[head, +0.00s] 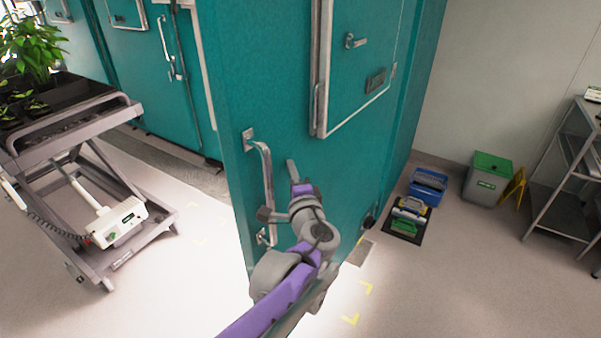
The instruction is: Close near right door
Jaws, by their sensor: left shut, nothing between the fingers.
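A large teal door (345,165) fills the middle of the head view. Its free edge is at the left and stands toward me. A long metal pull handle (268,175) is upright near that edge. My left gripper (291,170) is shut and empty, in front of the door face just right of the handle. I cannot tell whether it touches the door or the handle. My purple and grey left arm covers the lower door. The door appears to stand open; its seal line is hidden. My right gripper is not in view.
A grey cart (85,160) with plants (30,50) stands at the left. More teal chamber doors (150,75) are behind it. At the right are a blue crate (427,186), a grey bin (487,182) and a metal shelf (565,190). The floor between cart and door is clear.

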